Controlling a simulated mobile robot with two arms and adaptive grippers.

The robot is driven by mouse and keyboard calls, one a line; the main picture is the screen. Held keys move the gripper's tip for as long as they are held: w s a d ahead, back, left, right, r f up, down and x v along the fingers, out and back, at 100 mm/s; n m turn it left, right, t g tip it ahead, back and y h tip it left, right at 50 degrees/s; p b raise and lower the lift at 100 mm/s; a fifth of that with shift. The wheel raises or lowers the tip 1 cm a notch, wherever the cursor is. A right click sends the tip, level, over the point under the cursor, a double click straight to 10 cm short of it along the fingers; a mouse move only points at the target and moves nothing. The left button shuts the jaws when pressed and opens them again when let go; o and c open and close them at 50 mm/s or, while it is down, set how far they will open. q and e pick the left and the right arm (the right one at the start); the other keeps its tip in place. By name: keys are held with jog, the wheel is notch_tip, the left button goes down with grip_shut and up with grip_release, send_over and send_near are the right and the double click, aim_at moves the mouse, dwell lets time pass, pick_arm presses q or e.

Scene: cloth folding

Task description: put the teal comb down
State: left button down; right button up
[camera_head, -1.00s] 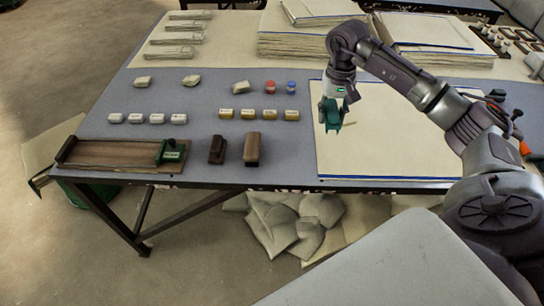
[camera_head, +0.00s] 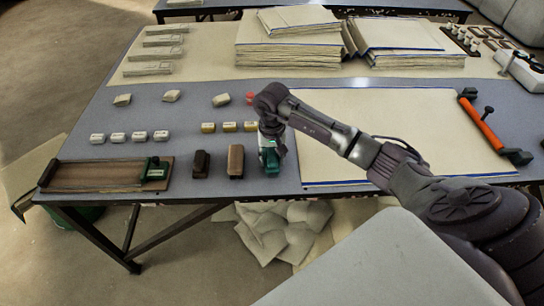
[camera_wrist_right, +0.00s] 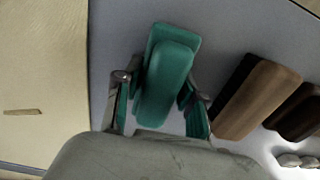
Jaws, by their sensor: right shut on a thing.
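The teal comb (camera_wrist_right: 168,72) is a block-shaped piece between the fingers of my right gripper (camera_wrist_right: 157,108) in the right wrist view. In the head view my right gripper (camera_head: 271,153) points down near the table's front edge, shut on the comb (camera_head: 270,165), which is partly hidden by the fingers. The comb is over bare grey table (camera_head: 196,92), between the brown blocks and the cream sheet. I cannot tell whether it touches the tabletop. My left gripper is not in view.
A tan-brown block (camera_head: 236,160) and a dark brown block (camera_head: 201,163) stand just left of the comb. A cream sheet (camera_head: 400,130) lies to the right, partly under my arm. An orange-handled tool (camera_head: 483,123) lies at its right edge. A wooden board (camera_head: 100,175) lies far left.

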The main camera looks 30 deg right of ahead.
aim_at(272, 153)
jog(key=shift+f, duration=0.2)
jog(key=o, duration=1.1)
jog(key=shift+r, duration=0.1)
jog(key=shift+r, duration=0.25)
notch_tip(272, 153, up, 12)
jog(key=shift+f+b, duration=0.15)
jog(key=shift+b, duration=0.35)
